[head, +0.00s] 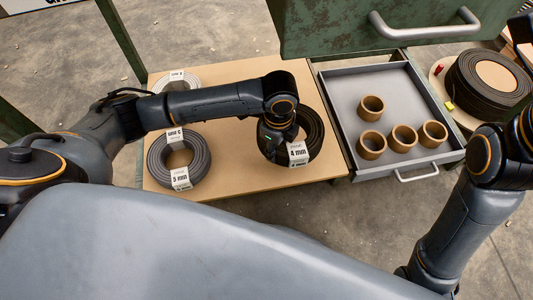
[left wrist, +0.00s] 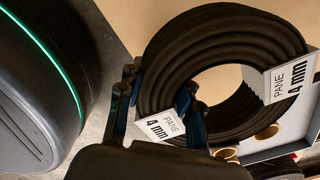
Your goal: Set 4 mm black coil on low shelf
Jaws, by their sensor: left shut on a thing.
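The 4 mm black coil (head: 314,128) is a thick ring of dark cable with white labels reading "4 mm". It is at the right part of the tan low shelf (head: 235,150); I cannot tell whether it touches the board or hangs just above it. My left gripper (head: 277,140) is shut on the left side of the coil's ring, partly hidden by its own wrist. In the left wrist view the fingers (left wrist: 160,98) straddle the ring of the coil (left wrist: 165,65). My right arm shows at the right, but its gripper is out of view.
A grey 5 mm coil (head: 200,158) lies at the shelf's front left, and a paler coil (head: 187,80) behind it. A grey drawer (head: 345,90) with several brown rings stands open at the right. A large dark coil (head: 465,95) lies beyond it. Green press parts (head: 330,30) overhang the back.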

